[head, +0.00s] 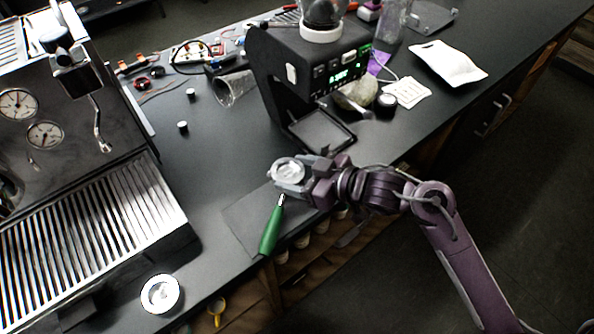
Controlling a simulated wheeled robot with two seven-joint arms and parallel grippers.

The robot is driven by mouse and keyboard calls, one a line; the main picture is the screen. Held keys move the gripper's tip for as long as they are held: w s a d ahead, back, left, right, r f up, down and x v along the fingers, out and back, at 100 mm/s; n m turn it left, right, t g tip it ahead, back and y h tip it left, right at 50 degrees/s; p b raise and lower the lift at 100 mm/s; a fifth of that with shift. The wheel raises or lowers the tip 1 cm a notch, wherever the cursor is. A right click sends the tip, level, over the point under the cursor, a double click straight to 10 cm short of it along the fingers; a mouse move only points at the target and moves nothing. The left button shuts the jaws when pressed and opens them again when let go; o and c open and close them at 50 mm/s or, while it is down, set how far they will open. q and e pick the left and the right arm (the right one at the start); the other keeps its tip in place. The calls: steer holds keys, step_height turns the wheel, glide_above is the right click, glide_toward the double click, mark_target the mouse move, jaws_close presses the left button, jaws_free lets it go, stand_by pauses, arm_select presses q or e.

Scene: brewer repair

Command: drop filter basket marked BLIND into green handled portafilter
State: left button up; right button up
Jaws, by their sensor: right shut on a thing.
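The portafilter has a green handle (270,232) and lies near the counter's front edge, the handle pointing toward me. A round silvery filter basket (288,169) is in the fingers of my right gripper (291,180), at the head end of the portafilter. The gripper and basket hide most of the portafilter head. I cannot tell whether the basket is above the head or touching it. No BLIND marking is readable on it. Another round, white-rimmed metal piece (160,294) sits at the front left. My left gripper is out of view.
A dark mat (243,217) lies under the portafilter. The espresso machine (85,150) stands at left, a black grinder (300,75) behind my gripper. A clear tumbler (233,88) lies near the grinder. The counter between machine and mat is mostly free.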

steer(key=shift+f, duration=0.25)
steer(key=o, duration=1.1)
steer(key=shift+c, duration=0.2)
steer(key=shift+o, duration=0.4)
steer(key=shift+o, duration=0.8)
steer(key=shift+r+p, duration=3.5)
steer(key=shift+p, duration=0.15)
